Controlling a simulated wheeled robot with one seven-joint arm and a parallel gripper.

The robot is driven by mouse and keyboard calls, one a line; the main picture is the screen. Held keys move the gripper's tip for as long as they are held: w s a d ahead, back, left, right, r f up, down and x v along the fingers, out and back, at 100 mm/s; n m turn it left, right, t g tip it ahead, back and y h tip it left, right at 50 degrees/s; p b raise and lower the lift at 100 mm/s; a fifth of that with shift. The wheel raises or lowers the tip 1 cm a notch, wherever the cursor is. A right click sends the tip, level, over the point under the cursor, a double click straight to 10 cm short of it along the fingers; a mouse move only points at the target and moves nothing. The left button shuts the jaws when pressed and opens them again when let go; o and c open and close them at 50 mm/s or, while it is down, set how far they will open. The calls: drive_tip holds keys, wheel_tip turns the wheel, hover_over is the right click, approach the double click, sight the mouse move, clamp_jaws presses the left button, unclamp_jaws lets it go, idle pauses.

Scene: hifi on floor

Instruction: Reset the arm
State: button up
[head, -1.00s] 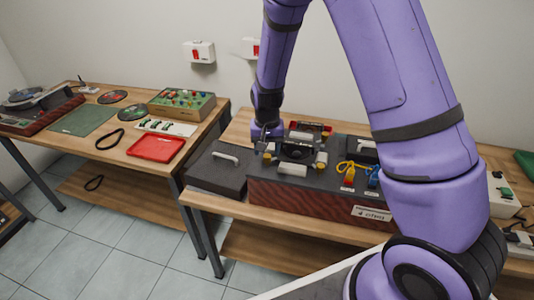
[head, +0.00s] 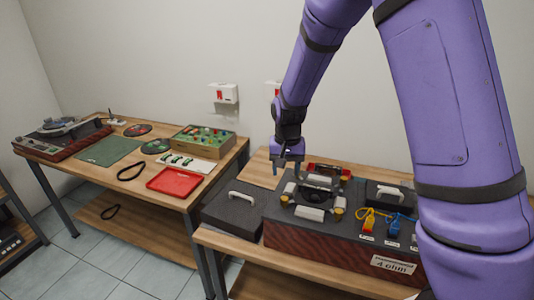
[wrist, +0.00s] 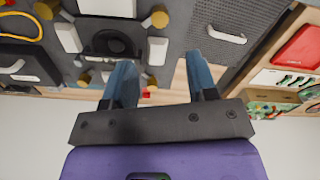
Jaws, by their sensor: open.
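My gripper (head: 288,162) hangs from my purple arm over the back of the right workbench, above and behind a dark-topped speaker unit (head: 285,237). In the wrist view my gripper (wrist: 160,78) shows two blue fingers spread apart, with nothing between them. The fingers look clear of the unit's round black driver (head: 316,195) and white blocks. My upper arm covers the right part of the head view.
A grey case with a white handle (head: 233,212) sits left of the unit. Yellow and blue connectors (head: 393,227) lie on its top. The left table holds a red tray (head: 175,182), green mat (head: 108,150), turntable (head: 62,137) and component box (head: 203,141).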

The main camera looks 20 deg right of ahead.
drive_tip(key=shift+r, duration=0.1)
drive_tip(key=s+d+r+n+t+y, duration=0.1)
drive_tip(key=s+d+r, duration=0.1)
drive_tip(key=s+r, duration=0.55)
drive_tip(key=s+d+r+n+t, duration=0.15)
drive_tip(key=s+r, duration=0.25)
drive_tip(key=r, duration=0.6)
drive_tip(key=s+d+r+t, duration=0.1)
drive_tip(key=s+r, duration=0.2)
drive_tip(key=s, duration=0.6)
drive_tip(key=s+d+r+n+t+h, duration=0.1)
drive_tip(key=s+r, duration=0.3)
drive_tip(key=s, duration=0.4)
drive_tip(key=shift+s+d+t, duration=0.35)
drive_tip(key=shift+s+d, duration=0.05)
drive_tip(key=shift+d, duration=0.25)
